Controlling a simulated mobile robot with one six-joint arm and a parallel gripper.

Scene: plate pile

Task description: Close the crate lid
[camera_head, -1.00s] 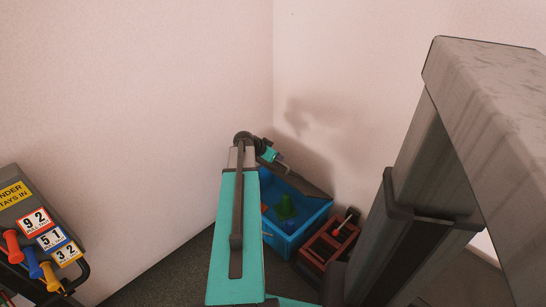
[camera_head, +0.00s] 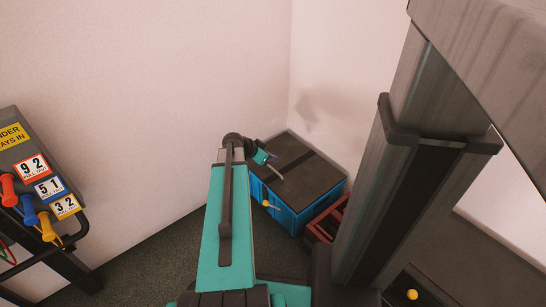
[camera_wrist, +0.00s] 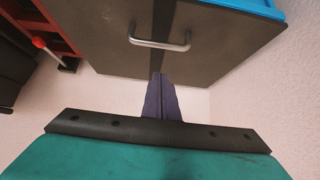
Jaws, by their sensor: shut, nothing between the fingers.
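The blue crate (camera_head: 287,218) stands in the corner of the room. Its dark grey lid (camera_head: 308,172) lies flat over the top and hides the inside. The lid also fills the upper part of the wrist view (camera_wrist: 105,40), where its metal handle (camera_wrist: 160,44) and a darker stripe show. My gripper (camera_head: 274,158) is over the lid's left side in the head view. In the wrist view its purple fingers (camera_wrist: 158,76) are together and empty, overlapping the lid's edge in the picture. I cannot tell whether they touch the lid.
A red crate (camera_head: 325,224) stands right beside the blue one, partly hidden by my column; a red-knobbed lever (camera_wrist: 39,43) shows by it in the wrist view. A yellow knob (camera_head: 266,204) is on the blue crate's front. A rack with numbered signs (camera_head: 50,188) stands at left. Walls are close behind.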

